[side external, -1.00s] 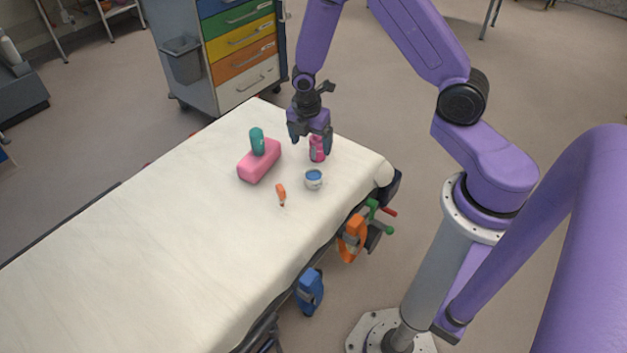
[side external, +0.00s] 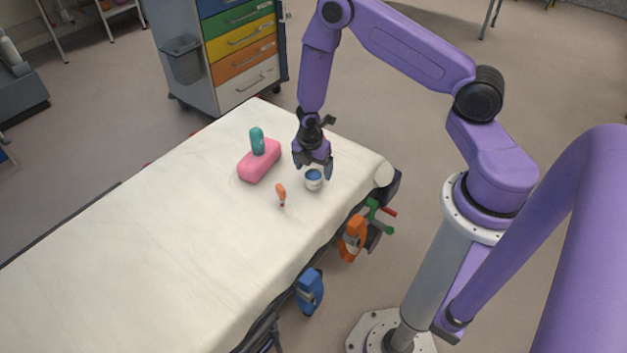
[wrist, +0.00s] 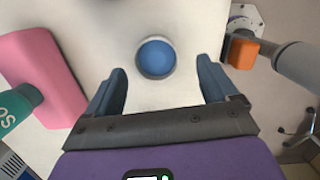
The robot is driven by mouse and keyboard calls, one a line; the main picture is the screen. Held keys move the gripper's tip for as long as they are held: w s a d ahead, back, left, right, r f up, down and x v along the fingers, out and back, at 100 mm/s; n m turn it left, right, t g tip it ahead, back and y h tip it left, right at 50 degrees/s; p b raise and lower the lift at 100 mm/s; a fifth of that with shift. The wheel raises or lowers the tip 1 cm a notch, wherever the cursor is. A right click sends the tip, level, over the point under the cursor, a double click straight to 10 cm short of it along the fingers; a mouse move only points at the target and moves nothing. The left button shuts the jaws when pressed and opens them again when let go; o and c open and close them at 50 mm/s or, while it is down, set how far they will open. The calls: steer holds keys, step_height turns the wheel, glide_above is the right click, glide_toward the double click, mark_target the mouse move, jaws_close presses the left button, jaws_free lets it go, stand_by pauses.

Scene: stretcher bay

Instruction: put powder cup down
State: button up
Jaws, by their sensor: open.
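The powder cup, a small white cup with blue inside (side external: 314,184), stands upright on the stretcher's white sheet. In the wrist view the cup (wrist: 156,58) shows from above, lying ahead of the gap between my fingers. My gripper (side external: 312,172) is open and points down just above and behind the cup, with nothing seen between its fingers. In the wrist view the two fingers of my gripper (wrist: 162,88) are spread wide on either side, apart from the cup.
A pink block (side external: 254,166) with a teal bottle (side external: 257,141) on it stands to the left. A small orange item (side external: 281,194) lies left of the cup. The sheet (side external: 150,250) is clear toward the lower left. Clamps hang on the stretcher's right edge.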

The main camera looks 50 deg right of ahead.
mark_target(313, 175)
steer(key=shift+w+d+f, duration=0.1)
steer(key=shift+d+f, duration=0.05)
steer(key=shift+f, duration=0.65)
steer(key=shift+w+d+f, duration=0.1)
steer(key=shift+f, duration=0.7)
steer(key=shift+w+d+f, duration=0.1)
steer(key=shift+d+f, duration=0.05)
steer(key=shift+f, duration=0.65)
steer(key=c, duration=1.2)
steer(key=shift+o, duration=0.2)
steer(key=shift+r, duration=0.1)
